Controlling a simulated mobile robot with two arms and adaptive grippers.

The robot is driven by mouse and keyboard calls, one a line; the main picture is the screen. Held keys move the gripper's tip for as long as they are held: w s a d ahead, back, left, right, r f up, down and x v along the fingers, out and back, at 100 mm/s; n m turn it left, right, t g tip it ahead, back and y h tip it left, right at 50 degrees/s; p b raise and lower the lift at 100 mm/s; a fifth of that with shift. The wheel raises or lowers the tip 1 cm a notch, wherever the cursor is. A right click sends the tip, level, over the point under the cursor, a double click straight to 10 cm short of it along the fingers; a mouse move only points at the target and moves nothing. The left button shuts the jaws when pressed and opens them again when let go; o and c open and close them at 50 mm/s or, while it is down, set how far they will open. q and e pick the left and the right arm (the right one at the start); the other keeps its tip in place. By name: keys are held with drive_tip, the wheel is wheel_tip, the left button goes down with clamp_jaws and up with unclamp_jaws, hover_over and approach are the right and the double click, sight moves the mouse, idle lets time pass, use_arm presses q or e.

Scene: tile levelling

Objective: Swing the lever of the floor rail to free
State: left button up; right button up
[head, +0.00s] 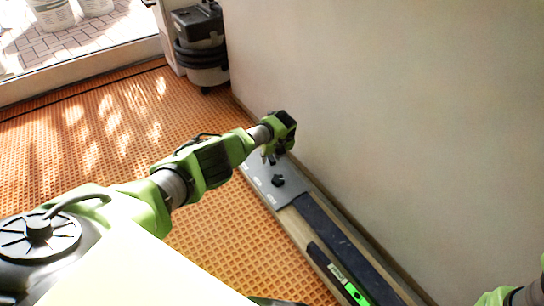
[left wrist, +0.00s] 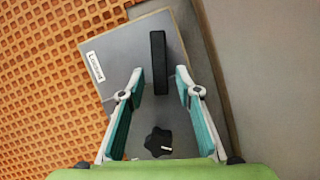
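The floor rail's grey plate (head: 292,190) lies on the floor along the wall. It also shows in the left wrist view (left wrist: 112,48). A black bar-shaped lever (left wrist: 158,50) stands out on the plate there, running roughly up the picture. A black star knob (left wrist: 158,143) sits nearer the wrist; it also shows in the head view (head: 278,181). My left gripper (left wrist: 159,73) is open, with one finger on each side of the lever's near end and visible gaps to both. In the head view my left gripper (head: 273,156) covers the lever's area.
A white wall (head: 380,110) runs close along the rail's right side. A green-and-black tool (head: 338,275) lies on the rail's near part. Orange mat (head: 110,150) covers open floor to the left. A vacuum cleaner (head: 203,50) stands at the back.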

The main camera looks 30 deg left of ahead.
use_arm(q)
drive_tip(key=shift+r, duration=0.1)
drive_tip(key=shift+v, duration=0.75)
drive_tip(key=v, duration=1)
drive_tip(key=shift+s+d, duration=0.1)
drive_tip(key=shift+d, duration=0.05)
